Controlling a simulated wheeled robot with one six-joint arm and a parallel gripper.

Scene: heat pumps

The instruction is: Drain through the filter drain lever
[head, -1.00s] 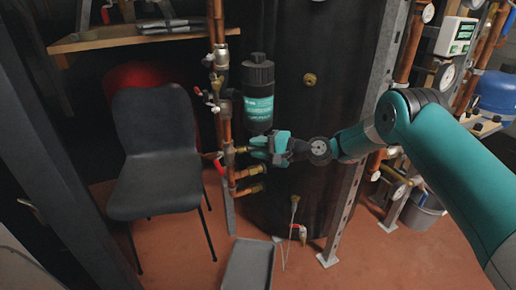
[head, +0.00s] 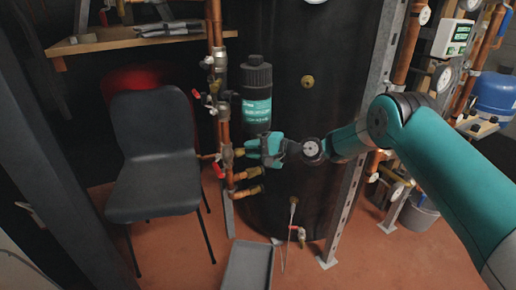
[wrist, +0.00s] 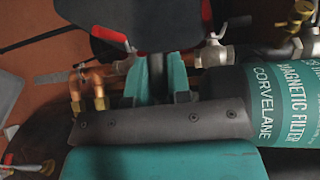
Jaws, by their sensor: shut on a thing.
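The magnetic filter (head: 257,110), a black-topped canister with a teal label, stands upright beside the copper pipes in the head view. It lies at the right of the wrist view (wrist: 285,105). My gripper (head: 258,148) is just below the filter's bottom end, pointing left toward the pipework. In the wrist view my two teal fingers (wrist: 158,84) are shut on a narrow dark piece (wrist: 156,68), which I take to be the filter drain lever. Most of it is hidden between the fingers. Its valve body is not clear in either view.
Copper pipes (head: 226,125) with brass valves and a red lever (head: 219,171) stand left of my gripper. A black chair (head: 154,130) is further left. A dark tank (head: 330,110) is behind. A grey tray (head: 248,266) lies on the floor below.

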